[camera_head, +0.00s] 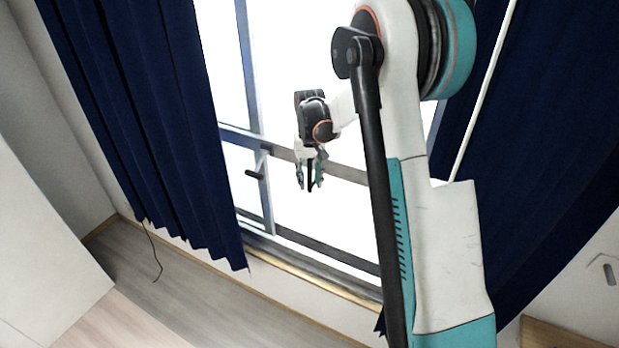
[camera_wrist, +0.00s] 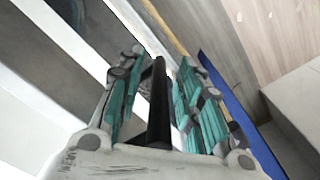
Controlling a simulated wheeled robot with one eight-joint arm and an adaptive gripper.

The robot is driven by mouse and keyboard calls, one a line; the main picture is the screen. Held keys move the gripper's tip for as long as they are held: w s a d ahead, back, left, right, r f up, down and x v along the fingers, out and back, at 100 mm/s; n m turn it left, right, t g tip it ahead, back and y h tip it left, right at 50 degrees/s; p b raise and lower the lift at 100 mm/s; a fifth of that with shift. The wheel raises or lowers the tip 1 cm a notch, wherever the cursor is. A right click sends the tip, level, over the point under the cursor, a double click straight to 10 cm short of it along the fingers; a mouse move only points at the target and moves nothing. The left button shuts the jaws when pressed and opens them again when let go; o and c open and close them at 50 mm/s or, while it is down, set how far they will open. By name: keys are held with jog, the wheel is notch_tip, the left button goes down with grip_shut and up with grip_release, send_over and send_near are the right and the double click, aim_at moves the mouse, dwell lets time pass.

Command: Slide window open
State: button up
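The window (camera_head: 340,168) has pale frame bars and bright panes between the blue curtains. A dark handle (camera_head: 255,174) sticks out from its upright frame bar, left of my gripper (camera_head: 309,186). My gripper hangs fingers down in front of the panes, apart from that handle in the picture. In the wrist view my gripper (camera_wrist: 165,62) has its teal-padded fingers spread. A black bar (camera_wrist: 158,105) shows between them, with gaps to both sides; I cannot tell whether it is part of the gripper.
A dark blue curtain (camera_head: 150,110) hangs left of the window, and another curtain (camera_head: 560,120) hangs at the right behind my arm. A pale cabinet (camera_head: 40,250) stands at the lower left. The wooden floor (camera_head: 190,285) below the window looks clear apart from a thin dark cord.

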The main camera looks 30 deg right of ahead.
notch_tip(320, 180, up, 12)
dwell(0.5)
dwell(0.4)
jog(key=shift+s+a+r, duration=0.1)
jog(key=shift+s+a, duration=0.1)
jog(key=s+a+r+n+t+b, duration=0.1)
jog(key=s+a+t+b, duration=0.15)
jog(key=s+a, duration=0.35)
jog(key=s+a+r+n+t+b, duration=0.1)
jog(key=s+a+b, duration=0.25)
jog(key=s, duration=0.45)
jog(key=s+a+f+t+b, duration=0.2)
jog(key=s+f+b, duration=0.1)
jog(key=s+f, duration=0.2)
jog(key=s+a+f+n+t+b, duration=0.1)
jog(key=s+a+f+b, duration=0.2)
jog(key=s, duration=0.7)
jog(key=shift+s+a+f+t, duration=0.2)
jog(key=shift+f+t, duration=0.15)
jog(key=shift+f, duration=0.6)
